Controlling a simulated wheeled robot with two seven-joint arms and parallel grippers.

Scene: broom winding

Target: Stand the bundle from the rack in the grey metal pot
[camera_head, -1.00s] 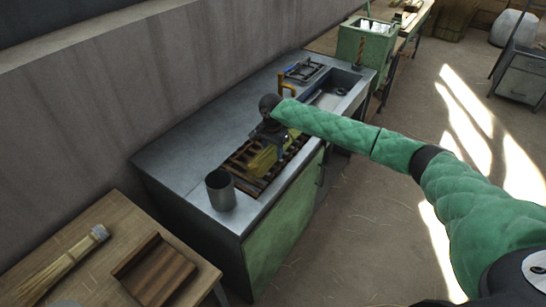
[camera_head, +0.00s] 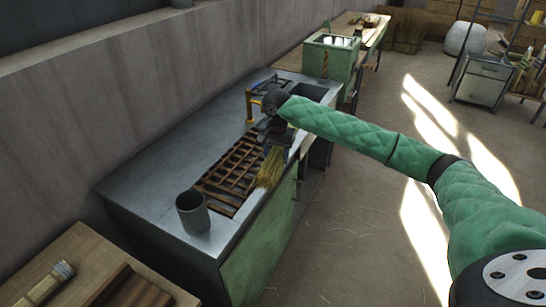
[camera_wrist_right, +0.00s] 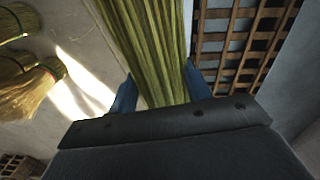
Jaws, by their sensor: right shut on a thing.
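The grey metal pot (camera_head: 193,212) stands upright on the near end of the metal counter. The wooden rack (camera_head: 232,172) lies on the counter behind it, with its slats bare in view. The straw bundle (camera_head: 270,168) is off the rack's slats, hanging from my right gripper (camera_head: 274,143) over the counter's front edge. In the right wrist view the bundle (camera_wrist_right: 152,45) runs between the blue fingers of my right gripper (camera_wrist_right: 162,92), which is shut on it. The bundle's lower end is apart from the pot. My left gripper is not in view.
A wooden table (camera_head: 75,258) with a broom (camera_head: 45,285) and a dark wooden tray (camera_head: 128,288) is at the lower left. The floor right of the counter is mostly clear.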

